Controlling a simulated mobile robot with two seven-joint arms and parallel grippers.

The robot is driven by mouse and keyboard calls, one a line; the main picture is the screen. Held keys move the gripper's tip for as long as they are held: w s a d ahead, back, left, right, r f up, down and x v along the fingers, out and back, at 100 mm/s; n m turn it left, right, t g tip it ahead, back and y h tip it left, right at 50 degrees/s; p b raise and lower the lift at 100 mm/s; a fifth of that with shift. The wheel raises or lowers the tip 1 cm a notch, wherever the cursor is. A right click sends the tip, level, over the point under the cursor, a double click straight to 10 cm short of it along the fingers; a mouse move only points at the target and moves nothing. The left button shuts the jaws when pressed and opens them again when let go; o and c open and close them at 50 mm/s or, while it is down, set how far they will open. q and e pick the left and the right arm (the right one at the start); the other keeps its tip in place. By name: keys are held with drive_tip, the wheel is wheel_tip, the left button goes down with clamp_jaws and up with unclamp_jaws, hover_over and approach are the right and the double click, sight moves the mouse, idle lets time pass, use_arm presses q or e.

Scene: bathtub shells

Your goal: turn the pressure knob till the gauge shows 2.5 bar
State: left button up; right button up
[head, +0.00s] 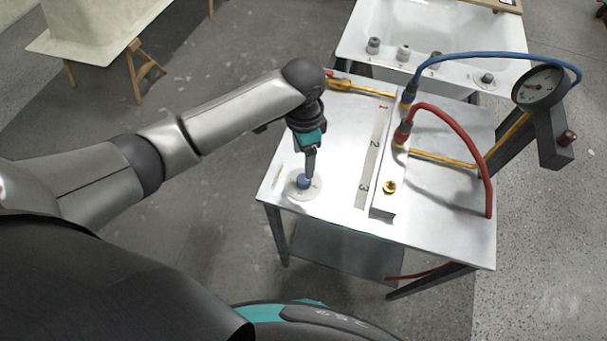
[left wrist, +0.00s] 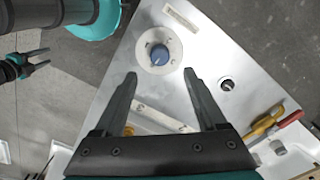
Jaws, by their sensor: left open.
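The blue pressure knob (head: 304,182) sits on a round pale dial plate at the near left corner of the metal table. In the left wrist view the knob (left wrist: 160,55) lies just beyond and between my open fingertips, with a light mark on its top. My left gripper (head: 310,176) points down at the knob, open, with nothing between its fingers; contact cannot be told. The round gauge (head: 540,85) stands on a post at the right; its needle is too small to read. My right gripper (left wrist: 47,58) shows at the left of the left wrist view, fingers apart and empty.
A white tub (head: 390,25) stands behind. The tabletop around the knob is clear.

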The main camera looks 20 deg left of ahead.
sight(303, 179)
use_arm(q)
wheel_tip(303, 179, down, 8)
drive_tip(key=shift+f+b, duration=0.2)
drive_tip(key=shift+b, duration=0.45)
clamp_jaws()
